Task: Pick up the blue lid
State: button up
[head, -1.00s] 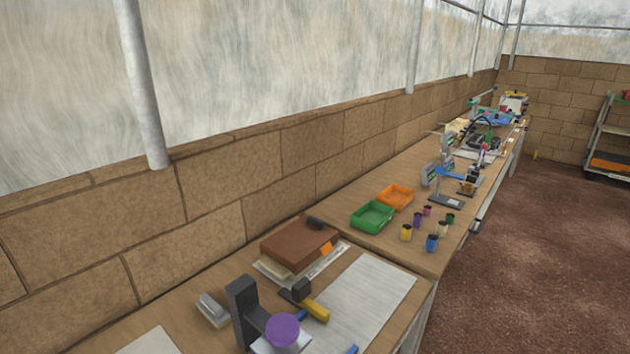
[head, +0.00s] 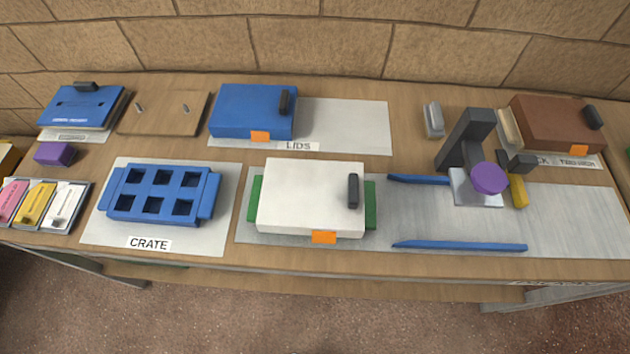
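The blue lid (head: 240,111) is a flat blue box shape with a black handle on its right side and an orange tab on its front edge. It lies on the left part of a pale mat labelled LIDS (head: 345,125), toward the back of the table. Nothing covers it. Another blue panel (head: 82,105) with a dark handle lies at the far left back, on a pale sheet. My gripper is not in the head view, so its state is hidden.
A blue crate (head: 162,193) with several square holes sits in front on a sheet marked CRATE. A white lid (head: 310,196) lies on a green base beside it. A dark press (head: 467,143) with a purple knob stands right. A brown lid (head: 556,123) is at the back right.

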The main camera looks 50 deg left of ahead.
aim_at(257, 113)
jog(key=u, duration=1.7)
